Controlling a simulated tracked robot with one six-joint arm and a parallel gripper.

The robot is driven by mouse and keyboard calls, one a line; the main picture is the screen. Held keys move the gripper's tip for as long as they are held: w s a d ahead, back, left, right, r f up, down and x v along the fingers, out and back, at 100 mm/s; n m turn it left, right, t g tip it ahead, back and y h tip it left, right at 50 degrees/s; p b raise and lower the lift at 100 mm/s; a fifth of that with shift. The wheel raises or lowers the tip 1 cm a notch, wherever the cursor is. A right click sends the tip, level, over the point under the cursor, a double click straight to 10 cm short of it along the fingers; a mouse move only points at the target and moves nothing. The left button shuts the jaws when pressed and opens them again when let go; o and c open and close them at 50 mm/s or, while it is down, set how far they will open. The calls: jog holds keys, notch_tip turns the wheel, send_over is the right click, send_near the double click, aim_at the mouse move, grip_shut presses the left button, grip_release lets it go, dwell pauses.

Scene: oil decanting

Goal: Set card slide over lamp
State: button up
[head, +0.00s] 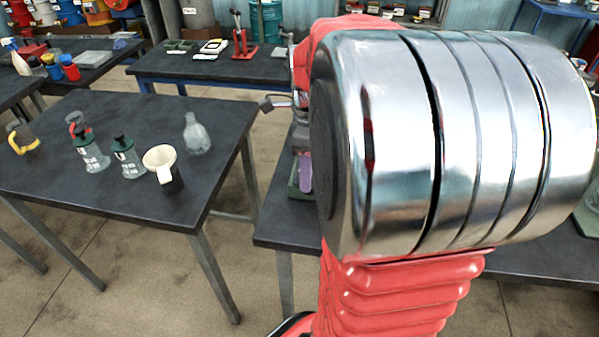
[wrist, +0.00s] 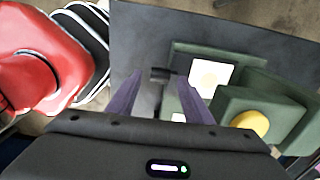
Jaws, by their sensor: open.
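My gripper (wrist: 159,78) is open in the wrist view, its two purple fingers apart. A small dark tab (wrist: 163,72) shows between the fingertips; I cannot tell whether either finger touches it. Right of the fingers is a green flat frame (wrist: 222,54) around a bright white square (wrist: 207,76), which may be the card slide or the lamp's lit window. A green block (wrist: 231,100) with a yellow round part (wrist: 250,122) stands beside it. In the head view my arm hides most of this; one purple finger (head: 306,172) shows above a green edge (head: 296,191).
The dark worktable (head: 277,222) carries these things. A separate table (head: 110,175) at left holds glass bottles, a white-topped jug (head: 160,165) and a clear flask (head: 197,135). A back table (head: 211,67) holds a red stand (head: 241,40) and small trays. Floor shows between the tables.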

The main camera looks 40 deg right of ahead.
jog(key=shift+f, duration=1.3)
